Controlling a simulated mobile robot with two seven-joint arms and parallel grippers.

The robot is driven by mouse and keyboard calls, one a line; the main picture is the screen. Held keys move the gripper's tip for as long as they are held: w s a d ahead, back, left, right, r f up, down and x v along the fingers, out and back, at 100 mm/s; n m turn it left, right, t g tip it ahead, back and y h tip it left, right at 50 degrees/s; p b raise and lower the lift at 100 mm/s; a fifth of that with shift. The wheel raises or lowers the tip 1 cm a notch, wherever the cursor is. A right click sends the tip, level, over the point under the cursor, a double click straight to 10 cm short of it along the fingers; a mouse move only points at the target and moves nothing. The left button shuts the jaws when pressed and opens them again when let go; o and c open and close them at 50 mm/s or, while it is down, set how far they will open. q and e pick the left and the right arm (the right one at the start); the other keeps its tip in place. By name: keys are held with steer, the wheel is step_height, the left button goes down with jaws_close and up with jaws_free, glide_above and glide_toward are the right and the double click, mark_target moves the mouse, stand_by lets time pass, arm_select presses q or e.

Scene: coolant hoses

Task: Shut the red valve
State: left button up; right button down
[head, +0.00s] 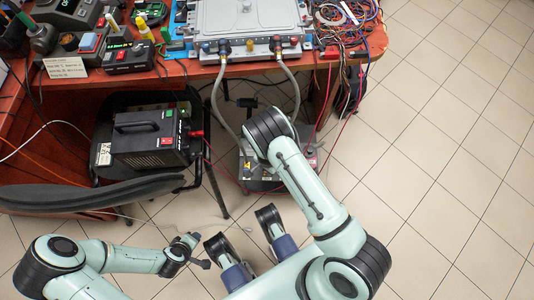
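Two grey hoses, the left one (218,95) and the right one (290,80), hang from dark fittings at the front edge of a grey cold plate (245,16) on the table. Small red and blue parts show at these fittings. A red part (278,43) sits at the right fitting; it is too small to tell whether this is the red valve or how its handle is turned. My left gripper (194,252) is low on the left, well away from the fittings, its fingers unclear. My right arm reaches up toward the hoses; its gripper cannot be made out clearly beyond the dark joint.
A black power unit (150,137) stands on a black chair (90,190) in front of the table. Tangled wires (345,25) and meters (128,55) crowd the red-brown tabletop (190,73). The tiled floor (450,130) at right is clear.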

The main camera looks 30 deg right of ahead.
stand_by(0.5)
steer(key=c, duration=0.9)
jaws_free()
steer(key=shift+r, duration=0.1)
arm_select(q)
steer(key=s+d+r+g+h+p, duration=0.1)
steer(key=s+d+r+g+p, duration=0.1)
steer(key=s, duration=0.5)
step_height(320, 180, up, 3)
steer(key=shift+d+m+p, duration=0.3)
steer(key=shift+d+p, duration=0.4)
steer(key=shift+p, duration=0.5)
arm_select(e)
step_height(320, 180, up, 13)
steer(key=shift+r, duration=0.1)
